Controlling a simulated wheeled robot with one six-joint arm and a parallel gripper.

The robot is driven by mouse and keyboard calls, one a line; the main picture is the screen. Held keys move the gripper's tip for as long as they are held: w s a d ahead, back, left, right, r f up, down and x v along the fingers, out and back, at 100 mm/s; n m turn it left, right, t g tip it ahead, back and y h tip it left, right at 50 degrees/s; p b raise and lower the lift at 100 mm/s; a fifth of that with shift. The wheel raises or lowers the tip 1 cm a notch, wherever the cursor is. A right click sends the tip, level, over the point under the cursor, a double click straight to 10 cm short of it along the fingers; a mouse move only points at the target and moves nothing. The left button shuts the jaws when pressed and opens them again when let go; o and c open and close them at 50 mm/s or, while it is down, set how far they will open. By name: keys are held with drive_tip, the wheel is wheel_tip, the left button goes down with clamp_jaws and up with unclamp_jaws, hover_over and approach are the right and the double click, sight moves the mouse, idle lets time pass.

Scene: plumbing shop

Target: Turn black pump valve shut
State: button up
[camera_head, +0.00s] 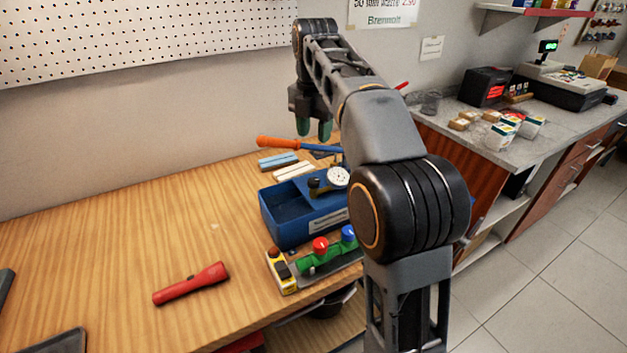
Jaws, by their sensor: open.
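A blue test pump (283,222) with an open trough stands on the wooden bench. It has a white round gauge (338,177) and a lever with an orange handle (279,143). A small dark knob (314,184) beside the gauge looks like the black pump valve; its exact turn position is too small to tell. My gripper (314,129) points down above and behind the pump, apart from it. Its two green-tipped fingers are spread with nothing visible between them. My arm hides the pump's right side.
A green manifold (322,259) with a red knob (320,245) and a blue knob (348,233) lies in front of the pump, beside a yellow device (282,273). A red flashlight (191,284) lies left of these. The bench's left middle is clear.

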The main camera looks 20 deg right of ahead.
sight(313, 180)
drive_tip(key=shift+n, duration=0.5)
wheel_tip(313, 180, down, 14)
drive_tip(key=b, duration=0.3)
drive_tip(key=shift+w+r, duration=0.15)
drive_tip(key=shift+r, duration=0.05)
drive_tip(key=c, duration=0.6)
